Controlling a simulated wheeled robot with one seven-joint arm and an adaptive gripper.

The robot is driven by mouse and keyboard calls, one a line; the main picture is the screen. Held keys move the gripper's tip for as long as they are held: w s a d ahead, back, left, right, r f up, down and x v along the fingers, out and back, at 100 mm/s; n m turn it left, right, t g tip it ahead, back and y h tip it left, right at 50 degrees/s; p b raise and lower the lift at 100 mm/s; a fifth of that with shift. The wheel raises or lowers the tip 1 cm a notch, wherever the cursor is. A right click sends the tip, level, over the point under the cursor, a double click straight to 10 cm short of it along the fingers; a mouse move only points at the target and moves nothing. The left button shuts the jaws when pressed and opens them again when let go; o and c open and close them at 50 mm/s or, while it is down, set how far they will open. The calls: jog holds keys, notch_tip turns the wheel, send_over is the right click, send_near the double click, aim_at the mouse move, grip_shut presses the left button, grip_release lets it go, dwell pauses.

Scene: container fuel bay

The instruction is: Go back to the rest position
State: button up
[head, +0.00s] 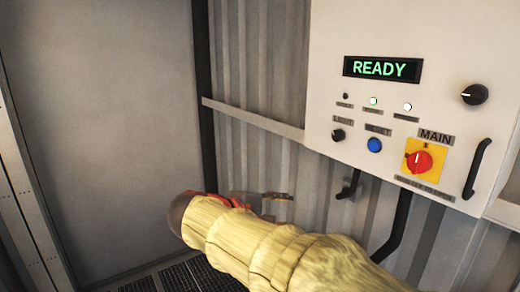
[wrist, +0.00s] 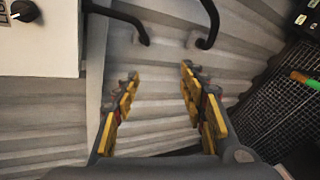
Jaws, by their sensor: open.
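My gripper (wrist: 160,92) is open and empty in the wrist view, its two yellow-padded fingers apart in front of the corrugated wall. In the head view my gripper (head: 285,197) shows only in part, at the end of my arm in its yellow sleeve, low in the middle. It is below and to the left of the control panel (head: 325,75) and touches nothing that I can see. Part of the gripper is hidden behind my arm.
The panel carries a lit READY display (head: 382,68), a red MAIN switch (head: 419,162), a blue button (head: 375,145) and a black handle (head: 476,169). Black pipes (wrist: 208,25) run below it. A dark grated floor (wrist: 275,105) lies below. A plain grey wall (head: 100,130) stands left.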

jog(key=s+d+f+m+g+y+b, duration=0.1)
jog(key=s+d+f+m+y, duration=0.2)
jog(key=s+f, duration=0.5)
jog(key=s+d+f+m+g+y+b, duration=0.2)
jog(key=s+f+m+y, duration=0.3)
jog(key=s, duration=0.5)
jog(key=s+d+f+m+g+y+b, duration=0.1)
jog(key=s+d+f+m+y, duration=0.15)
jog(key=s+f, duration=0.6)
jog(key=shift+m+t+h, duration=0.4)
jog(key=shift+m+h, duration=0.05)
jog(key=shift+m, duration=0.3)
jog(key=shift+s+d+r+b, duration=0.2)
jog(key=shift+s+d, duration=0.2)
jog(key=shift+d, duration=0.45)
jog(key=shift+s+d+r+b, duration=0.15)
jog(key=shift+s+d+r, duration=0.2)
jog(key=shift+d, duration=0.55)
jog(key=shift+s+d+r+b, duration=0.1)
jog(key=shift+s+d+b, duration=0.1)
jog(key=shift+s+d, duration=0.45)
jog(key=shift+w+d, duration=0.2)
